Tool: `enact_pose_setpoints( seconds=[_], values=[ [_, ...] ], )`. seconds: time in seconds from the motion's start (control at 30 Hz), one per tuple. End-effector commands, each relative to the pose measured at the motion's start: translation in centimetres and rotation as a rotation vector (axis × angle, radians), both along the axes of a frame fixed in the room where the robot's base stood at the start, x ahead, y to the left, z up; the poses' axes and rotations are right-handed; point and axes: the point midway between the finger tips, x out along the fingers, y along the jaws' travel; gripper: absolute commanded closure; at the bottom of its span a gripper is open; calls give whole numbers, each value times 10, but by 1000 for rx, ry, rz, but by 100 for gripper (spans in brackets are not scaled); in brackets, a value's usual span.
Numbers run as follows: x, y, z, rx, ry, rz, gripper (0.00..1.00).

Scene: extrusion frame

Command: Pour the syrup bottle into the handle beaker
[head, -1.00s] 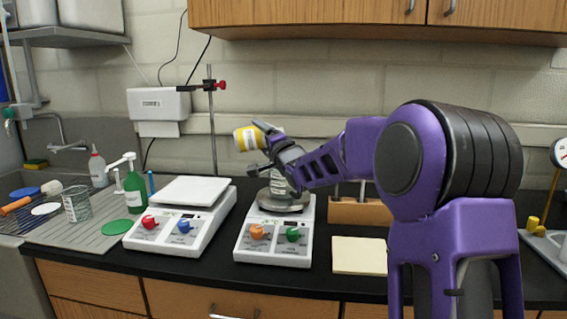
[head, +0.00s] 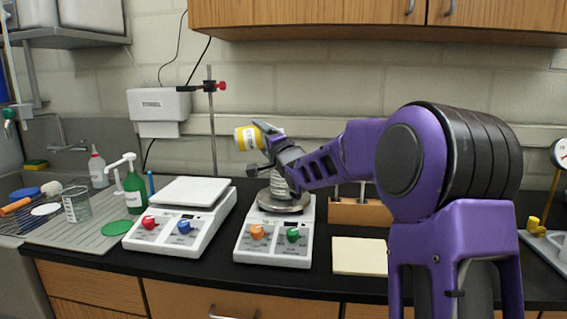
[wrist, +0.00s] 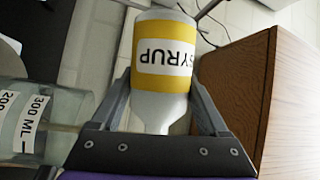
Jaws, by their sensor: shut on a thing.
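The syrup bottle (head: 246,139) has a white body and a yellow label. My gripper (head: 264,141) is shut on it. In the wrist view the bottle (wrist: 163,58) sits between my fingers (wrist: 158,108), its label upside down and its narrow neck toward my palm. In the head view it lies about level, above a clear beaker (head: 278,184). The beaker stands on the right hot plate (head: 276,245), partly hidden by my gripper. In the wrist view the beaker (wrist: 40,118) shows 200 and 300 ML marks at left. I cannot make out its handle or any flow.
A second hot plate (head: 182,220) stands left. A green pump bottle (head: 135,190), a wash bottle (head: 98,169) and another beaker (head: 76,204) stand near the sink. A clamp stand (head: 212,135) is behind. A wooden cabinet (head: 340,15) hangs above. A pale pad (head: 359,256) lies right.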

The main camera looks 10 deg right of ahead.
Motion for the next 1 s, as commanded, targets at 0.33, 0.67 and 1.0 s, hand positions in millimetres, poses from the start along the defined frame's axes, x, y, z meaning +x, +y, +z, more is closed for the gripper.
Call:
enact_pose_setpoints(
  seconds=[0.33,0.67,1.0],
  values=[
    [0,0,1,14,-2,0,88],
    [0,0,3,32,-5,-1,88],
    [0,-1,4,48,-7,0,88]
  ],
)
